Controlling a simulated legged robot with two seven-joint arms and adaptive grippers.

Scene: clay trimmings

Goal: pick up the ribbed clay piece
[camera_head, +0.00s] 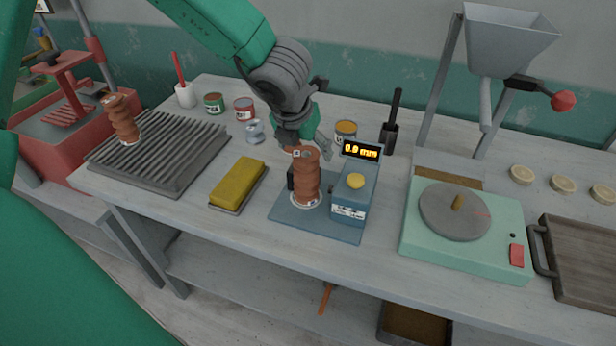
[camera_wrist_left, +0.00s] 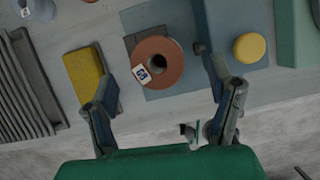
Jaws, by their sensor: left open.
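From above, in the left wrist view, the piece (camera_wrist_left: 172,53) is a ring with a dark hole and a small white tag. My left gripper (camera_head: 305,143) is open, just above and behind the piece's top. In the wrist view its fingers lie to either side of the ring; contact cannot be told. A second ribbed clay piece (camera_head: 121,118) stands on the grooved grey rack (camera_head: 160,165). My right gripper is not in view.
A yellow sponge (camera_head: 238,182) lies left of the gauge. Several cans, including a red-labelled one (camera_head: 244,109), stand behind. A green turntable (camera_head: 465,250) and a wooden tray (camera_head: 580,258) are at the right. A hopper (camera_head: 506,40) stands at the back right.

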